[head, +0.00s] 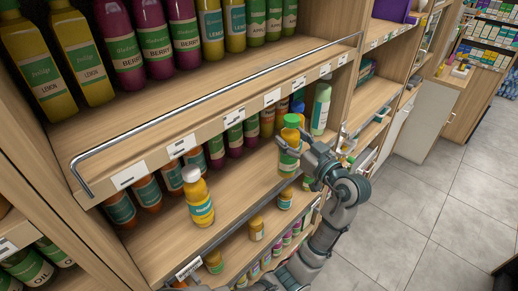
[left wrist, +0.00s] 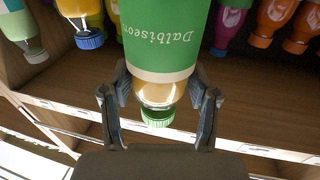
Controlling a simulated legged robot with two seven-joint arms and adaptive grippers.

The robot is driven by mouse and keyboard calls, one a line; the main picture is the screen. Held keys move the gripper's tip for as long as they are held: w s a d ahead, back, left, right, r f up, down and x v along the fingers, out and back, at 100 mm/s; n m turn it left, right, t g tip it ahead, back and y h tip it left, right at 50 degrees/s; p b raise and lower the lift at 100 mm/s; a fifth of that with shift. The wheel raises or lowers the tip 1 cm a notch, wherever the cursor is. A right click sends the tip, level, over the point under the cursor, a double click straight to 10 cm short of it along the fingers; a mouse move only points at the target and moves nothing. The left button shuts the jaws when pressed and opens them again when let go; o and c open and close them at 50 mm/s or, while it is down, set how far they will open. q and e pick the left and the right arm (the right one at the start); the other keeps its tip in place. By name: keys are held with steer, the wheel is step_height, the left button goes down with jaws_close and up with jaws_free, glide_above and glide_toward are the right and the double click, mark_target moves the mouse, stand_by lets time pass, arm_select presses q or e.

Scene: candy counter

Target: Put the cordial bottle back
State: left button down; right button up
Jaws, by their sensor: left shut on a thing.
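A yellow-orange bottle with a green label and green cap (head: 288,162) is upright at the right part of the middle shelf. I cannot read the word cordial on it. My left gripper (head: 296,146) is shut on it, with the fingers at its upper part. In the left wrist view the bottle (left wrist: 165,40) appears cap-down, and my left gripper (left wrist: 158,100) has a finger on each side near the neck. Its base is hidden in that view, and I cannot tell whether it touches the shelf. My right gripper is not in view.
An orange bottle with a white cap (head: 199,205) stands near the front edge of the middle shelf (head: 165,240). A tall pale bottle (head: 321,108) stands behind my gripper. A metal rail (head: 215,95) fronts the shelf above. Rows of bottles fill the back; bare shelf lies between.

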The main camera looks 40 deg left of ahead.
arm_select(q)
steer(key=s+a+f+p, duration=0.2)
steer(key=s+a+f, duration=0.2)
steer(key=a, duration=0.5)
steer(key=shift+f, duration=0.35)
steer(key=shift+c, duration=2.1)
jaws_free()
steer(key=shift+s+a+f, duration=0.1)
steer(key=shift+a, duration=0.35)
steer(key=shift+o, duration=0.7)
steer(key=shift+a+f, duration=0.1)
steer(key=shift+a, duration=0.2)
steer(key=b+v, duration=0.3)
steer(key=v, duration=1)
steer(key=shift+r, duration=0.35)
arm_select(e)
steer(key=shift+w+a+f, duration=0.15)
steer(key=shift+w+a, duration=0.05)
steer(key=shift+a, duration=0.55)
